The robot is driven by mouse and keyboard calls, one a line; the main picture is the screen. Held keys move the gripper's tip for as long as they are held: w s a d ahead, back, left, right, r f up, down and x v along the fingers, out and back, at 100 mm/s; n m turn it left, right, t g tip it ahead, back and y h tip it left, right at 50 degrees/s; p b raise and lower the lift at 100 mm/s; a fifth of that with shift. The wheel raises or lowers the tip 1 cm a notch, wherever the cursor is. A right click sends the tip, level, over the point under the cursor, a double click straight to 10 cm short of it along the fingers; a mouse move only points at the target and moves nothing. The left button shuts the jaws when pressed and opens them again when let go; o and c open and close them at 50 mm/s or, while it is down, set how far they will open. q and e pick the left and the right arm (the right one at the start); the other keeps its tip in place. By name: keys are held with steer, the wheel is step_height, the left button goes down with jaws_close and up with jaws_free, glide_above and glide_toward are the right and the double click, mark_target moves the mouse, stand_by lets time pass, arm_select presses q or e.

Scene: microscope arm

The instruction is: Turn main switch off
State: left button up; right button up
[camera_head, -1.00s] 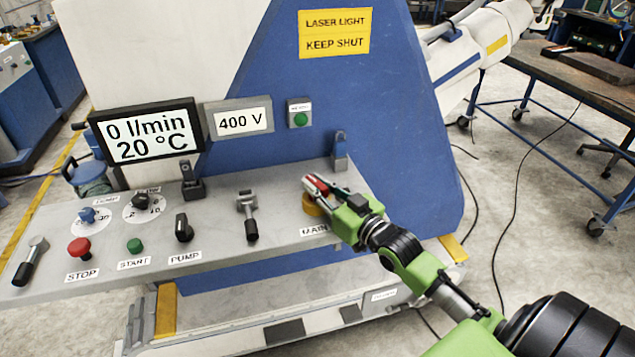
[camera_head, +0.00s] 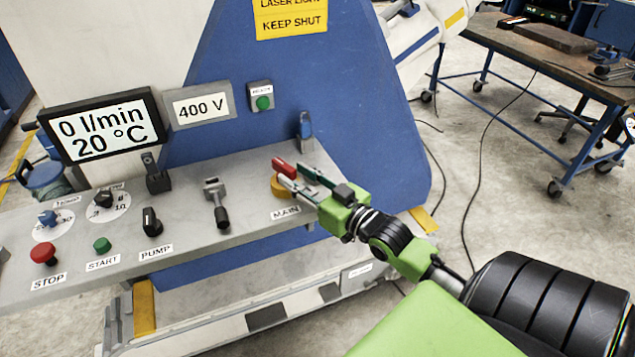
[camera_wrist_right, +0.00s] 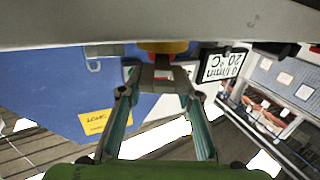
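The main switch has a red handle (camera_head: 284,167) on a round yellow base (camera_head: 280,186), above the "MAIN" label at the right end of the sloped grey panel (camera_head: 240,236). My right gripper (camera_head: 293,174) is at the switch. Its two fingers are apart, with the near finger crossing in front of the yellow base. The red handle lies close to the fingertips; contact is unclear. In the right wrist view, the spread fingers (camera_wrist_right: 158,92) point at the switch, whose yellow base (camera_wrist_right: 163,47) shows beyond them. My left gripper is out of view.
A lever (camera_head: 216,203) and the pump knob (camera_head: 151,222) stand left of the switch. An upright blue-grey lever (camera_head: 305,131) stands behind it. The display (camera_head: 202,105) reads 400 V. A work table (camera_head: 560,62) stands far right, with open floor before it.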

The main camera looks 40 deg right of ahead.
steer(key=s, duration=0.7)
steer(key=shift+d, duration=0.35)
steer(key=shift+c, duration=0.4)
